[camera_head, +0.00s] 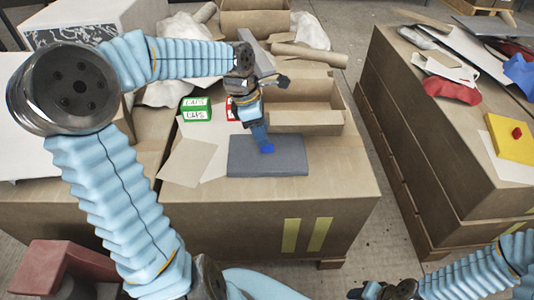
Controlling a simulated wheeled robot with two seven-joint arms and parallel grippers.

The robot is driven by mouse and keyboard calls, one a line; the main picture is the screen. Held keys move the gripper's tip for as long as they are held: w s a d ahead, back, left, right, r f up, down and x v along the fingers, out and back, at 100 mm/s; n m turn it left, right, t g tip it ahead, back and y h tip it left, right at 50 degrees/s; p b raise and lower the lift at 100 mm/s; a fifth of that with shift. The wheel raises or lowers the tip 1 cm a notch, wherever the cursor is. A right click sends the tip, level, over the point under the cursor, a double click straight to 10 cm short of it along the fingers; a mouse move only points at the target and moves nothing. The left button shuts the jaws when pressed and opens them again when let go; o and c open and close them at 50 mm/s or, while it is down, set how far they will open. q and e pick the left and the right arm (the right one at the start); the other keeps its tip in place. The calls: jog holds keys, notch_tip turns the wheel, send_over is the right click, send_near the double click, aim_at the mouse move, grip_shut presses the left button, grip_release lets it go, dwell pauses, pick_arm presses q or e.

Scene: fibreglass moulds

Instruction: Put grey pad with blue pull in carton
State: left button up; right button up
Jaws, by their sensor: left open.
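The grey pad (290,157) lies flat on the near part of a cardboard-topped block. Its small bright blue pull (266,149) stands on its upper face. My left gripper (262,138) points down over the pad, with its open jaws right at or just above the pull; I cannot tell whether they touch it. The open carton (318,117) stands just behind the pad, and my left wrist hides part of its left side. My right gripper (382,290) is low at the bottom edge, away from the pad, and its jaws are unclear.
A green caps box (197,109) and a partly hidden red box (230,108) stand left of the carton. A cardboard sheet (190,163) lies left of the pad. Cardboard tubes (310,54) lie behind. Across a floor gap, another block holds a yellow pad (513,143) and a red piece (452,90).

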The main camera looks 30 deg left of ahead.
aim_at(267, 151)
pick_arm(q)
jog(key=x, duration=0.4)
jog(key=shift+s+d+r, duration=0.1)
jog(key=shift+s, duration=0.05)
jog(key=shift+c, duration=0.2)
grip_shut()
